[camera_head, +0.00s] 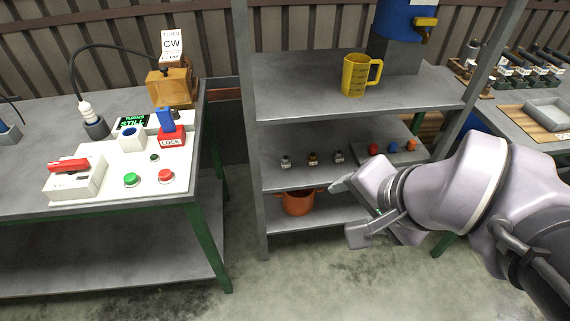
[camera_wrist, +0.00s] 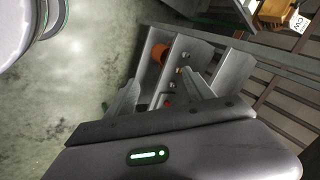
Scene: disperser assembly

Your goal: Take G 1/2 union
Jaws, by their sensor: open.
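Three small fittings with tags stand in a row on the middle shelf: a grey one (camera_head: 286,161), a brass-coloured one (camera_head: 312,158) and another grey one (camera_head: 338,157). The tags are too small to read, so I cannot tell which is the G 1/2 union. My gripper (camera_head: 346,211) is open and empty, in front of the shelf and below and right of the fittings in the head view. In the wrist view its fingers (camera_wrist: 162,98) point toward the shelf, where tiny fittings show between and beyond them.
An orange pot (camera_head: 298,202) is on the shelf below, a yellow jug (camera_head: 357,75) on the one above. Shelf posts (camera_head: 250,130) bound the opening. A workbench (camera_head: 25,165) with a control panel stands left.

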